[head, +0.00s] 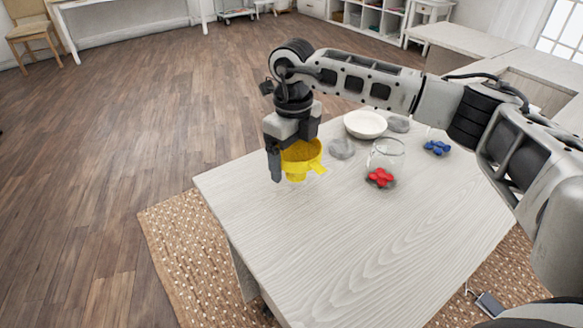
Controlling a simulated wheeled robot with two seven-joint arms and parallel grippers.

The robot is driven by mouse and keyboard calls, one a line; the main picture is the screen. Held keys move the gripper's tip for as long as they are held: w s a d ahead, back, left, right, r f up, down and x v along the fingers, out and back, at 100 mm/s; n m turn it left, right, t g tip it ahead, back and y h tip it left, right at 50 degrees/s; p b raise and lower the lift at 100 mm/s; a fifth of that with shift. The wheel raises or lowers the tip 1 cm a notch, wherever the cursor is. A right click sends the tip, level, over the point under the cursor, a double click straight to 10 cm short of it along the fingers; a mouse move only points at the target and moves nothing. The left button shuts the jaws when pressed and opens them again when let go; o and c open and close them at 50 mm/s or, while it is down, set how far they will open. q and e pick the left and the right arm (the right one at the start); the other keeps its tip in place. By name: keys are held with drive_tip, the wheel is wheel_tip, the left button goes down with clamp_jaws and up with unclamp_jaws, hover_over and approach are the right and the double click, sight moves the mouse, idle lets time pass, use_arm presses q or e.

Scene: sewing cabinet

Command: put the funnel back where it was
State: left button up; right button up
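My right gripper (284,160) reaches in from the right and points down at the funnel's left side. One dark finger shows outside the funnel wall; the other is hidden, and the grip appears shut on the wall. I cannot tell whether the spout touches the table. My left gripper is not in view.
A white bowl (365,124), grey round pieces (341,148) (398,125), a clear glass jar (388,152), red pieces (380,178) and blue pieces (437,148) stand to the funnel's right. The table's near part is clear. A woven rug (185,240) lies below.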

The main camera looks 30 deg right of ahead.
drive_tip(key=shift+w+a+f, duration=0.1)
drive_tip(key=shift+f, duration=0.85)
drive_tip(key=shift+w+a+f, duration=0.1)
drive_tip(key=shift+f, duration=0.85)
drive_tip(key=shift+f, duration=0.1)
drive_tip(key=o, duration=0.7)
drive_tip(key=shift+o, duration=0.2)
wheel_tip(320, 180, up, 12)
drive_tip(key=shift+r, duration=0.2)
drive_tip(key=shift+f, duration=0.1)
